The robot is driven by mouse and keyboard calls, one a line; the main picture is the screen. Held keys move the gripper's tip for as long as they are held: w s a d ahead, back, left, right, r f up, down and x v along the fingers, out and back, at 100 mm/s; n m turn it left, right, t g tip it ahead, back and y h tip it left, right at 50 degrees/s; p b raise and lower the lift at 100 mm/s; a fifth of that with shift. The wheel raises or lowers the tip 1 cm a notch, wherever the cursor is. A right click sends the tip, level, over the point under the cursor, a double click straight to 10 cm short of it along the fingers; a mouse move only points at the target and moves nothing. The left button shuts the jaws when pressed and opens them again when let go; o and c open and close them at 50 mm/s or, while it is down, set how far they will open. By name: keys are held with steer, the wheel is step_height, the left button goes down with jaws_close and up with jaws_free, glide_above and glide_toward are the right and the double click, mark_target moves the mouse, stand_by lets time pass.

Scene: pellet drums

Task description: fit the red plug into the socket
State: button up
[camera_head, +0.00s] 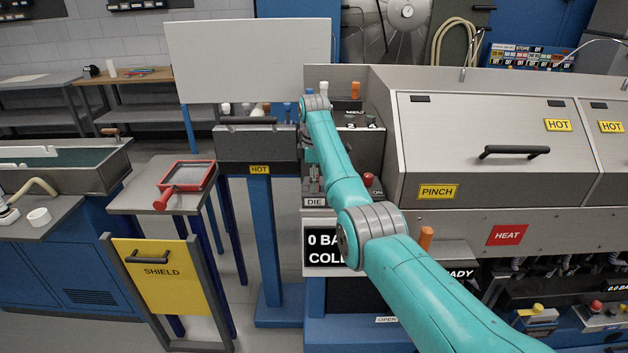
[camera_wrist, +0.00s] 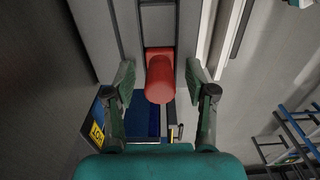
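In the wrist view a red cylindrical piece (camera_wrist: 159,80), which looks like the red plug, sits at a grey channel. My gripper (camera_wrist: 160,72) is open, with one finger on either side of the red piece and a visible gap on both sides. In the head view my gripper (camera_head: 308,152) is mostly hidden behind my teal arm, in front of the machine's left end. A red knob (camera_head: 369,180) shows just right of my arm there; I cannot tell if it is the same piece. I cannot make out the socket for certain.
The machine's PINCH cover (camera_head: 470,150) fills the right. An orange cylinder (camera_head: 426,238) stands close to my arm. A HOT-labelled box (camera_head: 258,150) is left of my gripper. A red-framed tray (camera_head: 187,176) lies on a small table above a yellow shield (camera_head: 160,280).

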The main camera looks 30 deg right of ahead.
steer(key=shift+r, duration=3.7)
